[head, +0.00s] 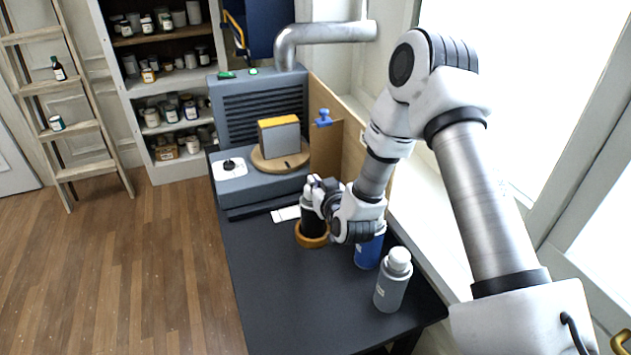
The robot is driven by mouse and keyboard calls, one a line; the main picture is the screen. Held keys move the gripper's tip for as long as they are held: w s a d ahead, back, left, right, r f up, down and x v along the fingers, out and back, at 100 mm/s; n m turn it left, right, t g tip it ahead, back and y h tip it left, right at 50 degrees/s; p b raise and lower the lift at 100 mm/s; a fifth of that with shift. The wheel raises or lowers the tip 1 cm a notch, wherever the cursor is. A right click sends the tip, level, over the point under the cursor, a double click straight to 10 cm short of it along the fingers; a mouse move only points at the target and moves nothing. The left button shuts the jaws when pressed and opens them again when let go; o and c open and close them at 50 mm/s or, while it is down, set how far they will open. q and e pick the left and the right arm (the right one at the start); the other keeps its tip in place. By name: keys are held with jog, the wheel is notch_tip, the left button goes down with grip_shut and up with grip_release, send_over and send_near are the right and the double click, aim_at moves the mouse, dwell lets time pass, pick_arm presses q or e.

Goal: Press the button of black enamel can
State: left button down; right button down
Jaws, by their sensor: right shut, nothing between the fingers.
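The black enamel can (313,222) stands upright in a round wooden ring holder (309,242) on the dark table. My right gripper (316,188) is shut and empty, at the top of this can. The gripper and wrist cover much of the can's top, so its button is hidden. I cannot tell whether the fingertips touch it. My left gripper is not in view.
A blue can (369,251) stands close behind my right wrist, partly covered. A grey can (392,282) stands at the front right. A grey louvred unit (262,105) with a sanding block (279,138) on a wooden disc is at the back. The table's left front (285,300) is clear.

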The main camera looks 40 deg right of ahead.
jog(key=shift+f, duration=0.4)
jog(key=shift+s, duration=0.1)
jog(key=shift+r, duration=0.1)
